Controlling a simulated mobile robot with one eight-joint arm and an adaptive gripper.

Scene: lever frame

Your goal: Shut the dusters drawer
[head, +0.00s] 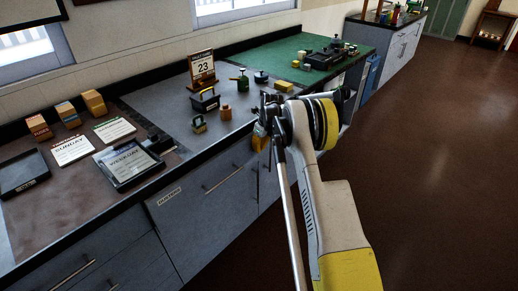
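A grey drawer front (208,200) with a long bar handle is in the counter's front, left of my arm. It carries a small pale label (170,197) whose lettering is too small to read surely. This front looks level with the cabinet face. Behind my arm, a grey edge (346,124) juts from the counter front and may be an open drawer; my arm hides most of it. No label shows there. My gripper (264,128) is in front of the counter edge, right of the labelled front. Its fingers are too small and dark to tell their state.
The counter holds a calendar (202,68) showing 23, a black-framed tray (130,163), cards, small blocks and several stamp-like items. A green mat (290,50) lies farther back. The brown floor (430,170) at right is clear.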

